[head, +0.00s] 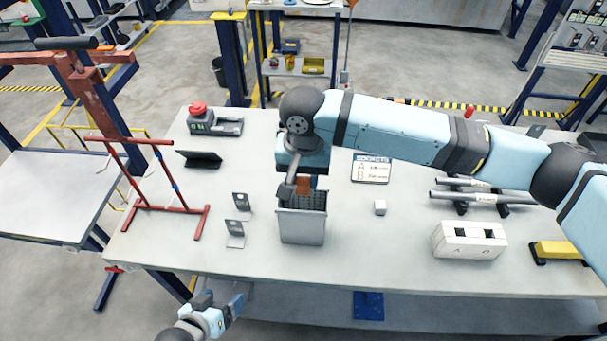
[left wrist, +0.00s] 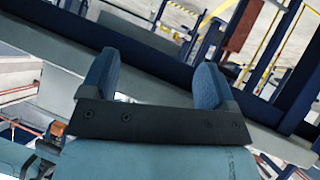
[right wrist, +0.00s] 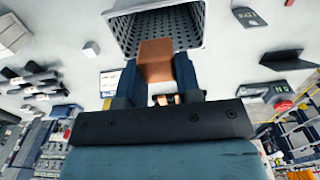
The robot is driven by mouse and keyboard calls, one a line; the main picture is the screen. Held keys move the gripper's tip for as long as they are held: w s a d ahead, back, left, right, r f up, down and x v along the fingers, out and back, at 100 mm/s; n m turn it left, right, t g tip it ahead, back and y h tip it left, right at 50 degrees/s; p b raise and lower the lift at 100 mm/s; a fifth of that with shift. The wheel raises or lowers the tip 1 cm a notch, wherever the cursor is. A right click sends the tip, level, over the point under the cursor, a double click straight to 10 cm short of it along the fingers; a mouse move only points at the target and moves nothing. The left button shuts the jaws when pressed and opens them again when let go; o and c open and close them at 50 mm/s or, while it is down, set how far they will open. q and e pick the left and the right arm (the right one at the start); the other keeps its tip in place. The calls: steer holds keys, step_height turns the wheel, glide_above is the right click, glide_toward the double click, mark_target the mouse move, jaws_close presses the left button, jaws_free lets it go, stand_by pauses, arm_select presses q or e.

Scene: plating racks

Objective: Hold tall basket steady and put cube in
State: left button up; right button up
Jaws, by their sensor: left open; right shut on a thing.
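The tall grey basket (head: 301,229) stands upright on the table, with a perforated inside that also shows in the right wrist view (right wrist: 185,30). My right gripper (head: 300,187) is shut on an orange-brown cube (right wrist: 155,60) at the basket's open top, by its far side. I cannot tell whether the cube is below the rim. My left gripper (head: 238,304) is open and empty, off the table's front edge, low and apart from the basket. Its two spread fingers show in the left wrist view (left wrist: 155,78).
A small white cube (head: 380,208) lies right of the basket. Two small metal brackets (head: 238,220) stand left of it. A red rack (head: 150,190), a sign (head: 372,168), a white block (head: 469,240) and metal tubes (head: 475,190) are further off. The table (head: 340,270) is clear in front of the basket.

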arm_select(q)
steer(key=s+d+r+n+g+h, duration=0.45)
steer(key=d+r+n+h, duration=0.3)
steer(key=n, duration=0.95)
steer(key=n+t+h, duration=0.1)
steer(key=n+t, duration=0.2)
steer(key=n, duration=0.4)
glide_toward(299, 230)
steer(key=shift+g, duration=0.25)
steer(key=w+f, duration=0.2)
steer(key=f, duration=0.1)
steer(key=shift+w+a+f, duration=0.1)
steer(key=shift+a+f, duration=0.05)
steer(key=shift+f, duration=0.2)
steer(key=shift+w+d+n, duration=0.25)
steer(key=shift+w+n, duration=0.15)
steer(key=shift+w, duration=0.05)
steer(key=x, duration=0.9)
steer(key=shift+d+f, duration=0.1)
steer(key=shift+f, duration=0.05)
jaws_close()
steer(key=shift+o, duration=0.6)
jaws_free()
